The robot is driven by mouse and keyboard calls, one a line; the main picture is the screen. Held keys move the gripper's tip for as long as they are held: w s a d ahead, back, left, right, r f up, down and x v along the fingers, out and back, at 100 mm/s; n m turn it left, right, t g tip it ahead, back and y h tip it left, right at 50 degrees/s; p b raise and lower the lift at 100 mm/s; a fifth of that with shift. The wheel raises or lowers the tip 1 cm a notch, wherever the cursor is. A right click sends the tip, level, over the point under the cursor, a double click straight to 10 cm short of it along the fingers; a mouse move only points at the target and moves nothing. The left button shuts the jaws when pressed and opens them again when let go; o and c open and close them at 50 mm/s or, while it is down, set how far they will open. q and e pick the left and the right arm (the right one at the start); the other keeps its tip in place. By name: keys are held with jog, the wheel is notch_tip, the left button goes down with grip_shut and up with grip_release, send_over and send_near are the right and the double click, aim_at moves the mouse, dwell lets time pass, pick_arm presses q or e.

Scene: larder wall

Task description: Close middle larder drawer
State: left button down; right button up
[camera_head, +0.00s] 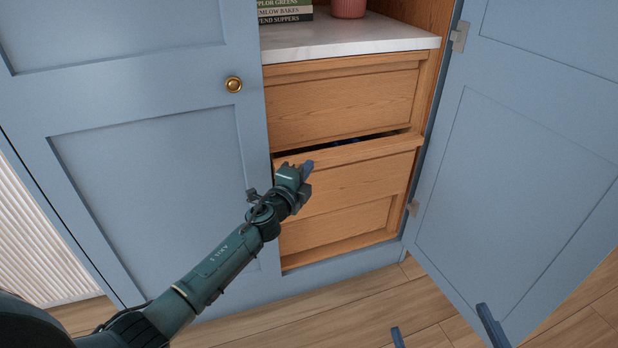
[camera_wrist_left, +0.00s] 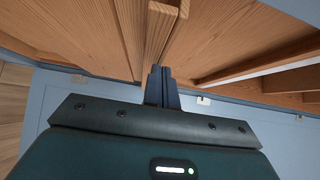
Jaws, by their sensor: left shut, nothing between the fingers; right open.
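The middle larder drawer (camera_head: 365,177) is wooden and stands slightly open. Its front sticks out a little, and a dark gap shows along its top edge with something dark inside. My left gripper (camera_head: 309,166) is shut and empty, in front of the drawer's upper left part. In the left wrist view its fingertips (camera_wrist_left: 160,73) point at a wooden edge (camera_wrist_left: 163,30) and are at or very near it; contact cannot be told. My right gripper (camera_head: 440,320) is open and empty, low at the bottom right, away from the drawer.
The upper drawer (camera_head: 345,105) and lower drawer (camera_head: 345,222) look shut. A blue door (camera_head: 530,150) stands open at the right; another blue door (camera_head: 150,180) is closed at the left. Books (camera_head: 285,10) and a pink pot (camera_head: 348,8) stand on the white shelf (camera_head: 345,38).

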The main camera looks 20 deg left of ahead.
pick_arm(q)
jog(key=shift+w+a, duration=0.6)
jog(key=shift+w, duration=0.2)
pick_arm(e)
jog(key=shift+w+a, duration=0.35)
jog(key=shift+w, duration=0.1)
pick_arm(q)
jog(key=shift+s, duration=0.1)
pick_arm(e)
jog(key=shift+s, duration=0.1)
